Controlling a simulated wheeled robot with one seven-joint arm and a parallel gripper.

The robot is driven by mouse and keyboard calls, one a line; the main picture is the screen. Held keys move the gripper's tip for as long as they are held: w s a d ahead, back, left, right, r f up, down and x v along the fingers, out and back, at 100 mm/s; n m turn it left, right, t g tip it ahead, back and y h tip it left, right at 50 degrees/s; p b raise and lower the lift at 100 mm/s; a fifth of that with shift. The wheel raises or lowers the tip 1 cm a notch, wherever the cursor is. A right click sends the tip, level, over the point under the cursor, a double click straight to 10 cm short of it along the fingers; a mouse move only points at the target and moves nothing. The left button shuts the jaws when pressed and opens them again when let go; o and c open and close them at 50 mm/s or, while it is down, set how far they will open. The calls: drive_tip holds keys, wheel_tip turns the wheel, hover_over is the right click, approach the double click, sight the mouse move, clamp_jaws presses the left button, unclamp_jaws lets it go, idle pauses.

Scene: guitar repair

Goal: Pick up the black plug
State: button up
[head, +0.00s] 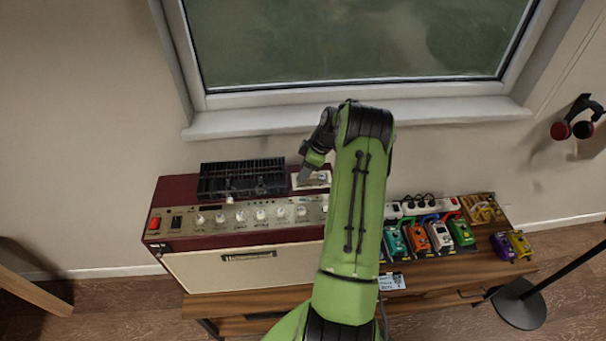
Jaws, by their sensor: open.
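I cannot pick out a black plug for certain. Small dark round shapes show on the white power strip (451,205) behind the pedals, but I cannot tell whether they are plugs or sockets. My gripper (304,176) points down over the right part of the amplifier's top, beside a small white item (316,180). The gripper is open. My green arm hides the amplifier's right end and part of the bench.
The maroon amplifier (180,196) carries a black slatted unit (240,178). Several coloured pedals, including an orange one (417,238), stand right of my arm. The window sill (250,122) is behind. A black stand base (520,304) is at lower right.

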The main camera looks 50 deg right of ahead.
clamp_jaws()
idle(0.3)
